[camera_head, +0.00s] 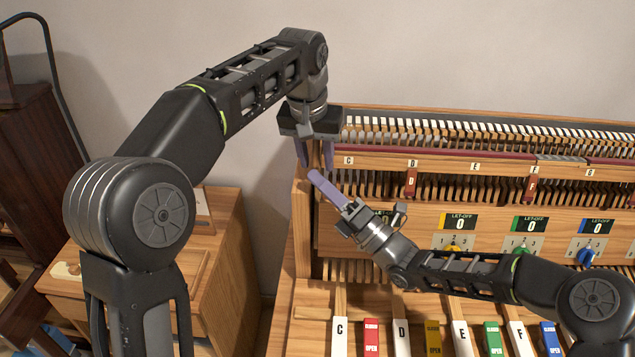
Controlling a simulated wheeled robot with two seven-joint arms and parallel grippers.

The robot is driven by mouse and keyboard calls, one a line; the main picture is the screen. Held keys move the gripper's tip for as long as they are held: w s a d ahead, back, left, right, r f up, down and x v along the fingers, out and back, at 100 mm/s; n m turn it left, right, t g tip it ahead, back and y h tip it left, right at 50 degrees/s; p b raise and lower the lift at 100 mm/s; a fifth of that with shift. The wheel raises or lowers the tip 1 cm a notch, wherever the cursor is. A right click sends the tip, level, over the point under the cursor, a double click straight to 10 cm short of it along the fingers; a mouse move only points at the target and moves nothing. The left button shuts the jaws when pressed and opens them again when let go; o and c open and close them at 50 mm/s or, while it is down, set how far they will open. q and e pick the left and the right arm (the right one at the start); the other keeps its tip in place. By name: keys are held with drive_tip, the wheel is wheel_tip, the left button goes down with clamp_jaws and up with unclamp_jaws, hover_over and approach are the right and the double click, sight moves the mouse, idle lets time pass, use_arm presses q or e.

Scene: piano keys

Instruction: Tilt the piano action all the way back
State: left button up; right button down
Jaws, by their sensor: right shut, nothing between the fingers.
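The piano action (452,148) stands upright across the top of the wooden piano, with rows of hammers and a rail marked C, D, E, F, G. My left gripper (314,160) points down at the action's left end, its purple fingers apart on either side of the wooden end. Whether it touches the wood cannot be told. My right gripper (313,176) reaches up and left, its purple fingers shut and empty, with the tips just below and close to the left gripper's fingers.
Let-off panels with counters and coloured knobs (454,247) line the front below the action. Labelled keys (340,325) with coloured open/closed tags lie in front. A wooden cabinet (215,250) stands at left. A pale wall is behind.

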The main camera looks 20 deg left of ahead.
use_arm(q)
drive_tip(key=shift+r, duration=0.1)
use_arm(e)
drive_tip(key=shift+w+d, duration=0.2)
drive_tip(key=shift+d, duration=0.05)
use_arm(q)
drive_tip(key=shift+r, duration=0.2)
drive_tip(key=shift+s+r, duration=0.45)
drive_tip(key=shift+r, duration=0.15)
drive_tip(key=shift+s+r, duration=0.4)
drive_tip(key=shift+r, duration=0.2)
drive_tip(key=s, duration=1.1)
drive_tip(key=shift+a, duration=0.35)
use_arm(e)
drive_tip(key=shift+s+a+f, duration=0.1)
drive_tip(key=shift+s, duration=0.05)
use_arm(q)
drive_tip(key=shift+f, duration=0.1)
